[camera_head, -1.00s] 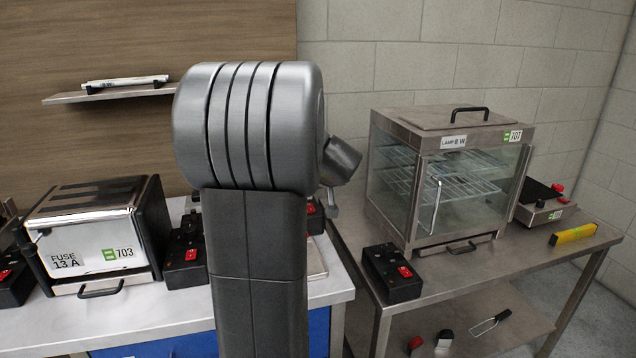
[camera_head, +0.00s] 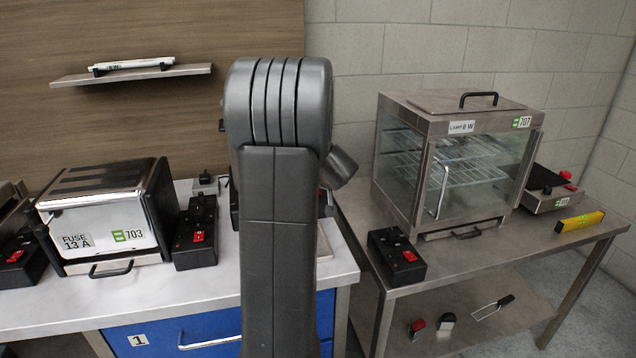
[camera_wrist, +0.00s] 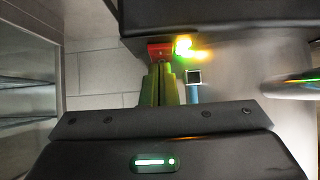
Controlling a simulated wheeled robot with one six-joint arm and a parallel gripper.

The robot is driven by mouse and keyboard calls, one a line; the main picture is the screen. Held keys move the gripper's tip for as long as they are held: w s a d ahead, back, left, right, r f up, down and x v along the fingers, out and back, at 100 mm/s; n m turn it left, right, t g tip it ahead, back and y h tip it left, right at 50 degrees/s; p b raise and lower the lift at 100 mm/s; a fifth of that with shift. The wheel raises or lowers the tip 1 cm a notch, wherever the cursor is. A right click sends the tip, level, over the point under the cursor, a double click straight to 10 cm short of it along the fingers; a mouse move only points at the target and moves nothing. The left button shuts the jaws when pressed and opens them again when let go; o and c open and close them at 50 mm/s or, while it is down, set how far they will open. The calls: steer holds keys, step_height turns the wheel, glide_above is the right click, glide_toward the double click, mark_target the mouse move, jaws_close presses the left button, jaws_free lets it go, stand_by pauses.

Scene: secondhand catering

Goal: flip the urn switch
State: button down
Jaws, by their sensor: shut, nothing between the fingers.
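In the wrist view my gripper (camera_wrist: 161,88) is shut, its greenish fingers together and empty. Their tips are at or just short of a small red switch (camera_wrist: 160,51) on the edge of a dark body (camera_wrist: 220,14); I cannot tell whether they touch. A yellow-green light (camera_wrist: 183,45) glows right beside the switch. Which way the switch is set is not clear. In the head view my arm stands in front of this place and hides the gripper, the switch and most of what is behind. No urn can be made out whole in either view.
A toaster (camera_head: 105,215) and a black box with a red switch (camera_head: 196,232) stand left of my arm. On the right table are a glass warming cabinet (camera_head: 455,165), another black switch box (camera_head: 397,258) and a yellow level (camera_head: 579,221). A shiny metal piece (camera_wrist: 292,86) is right of my fingers.

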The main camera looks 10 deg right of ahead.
steer(key=shift+w+f+b, duration=0.1)
steer(key=shift+f+b, duration=0.35)
steer(key=shift+b, duration=0.5)
steer(key=shift+r+p, duration=0.25)
steer(key=shift+p, duration=0.05)
steer(key=shift+w+r, duration=0.3)
steer(key=shift+w, duration=0.45)
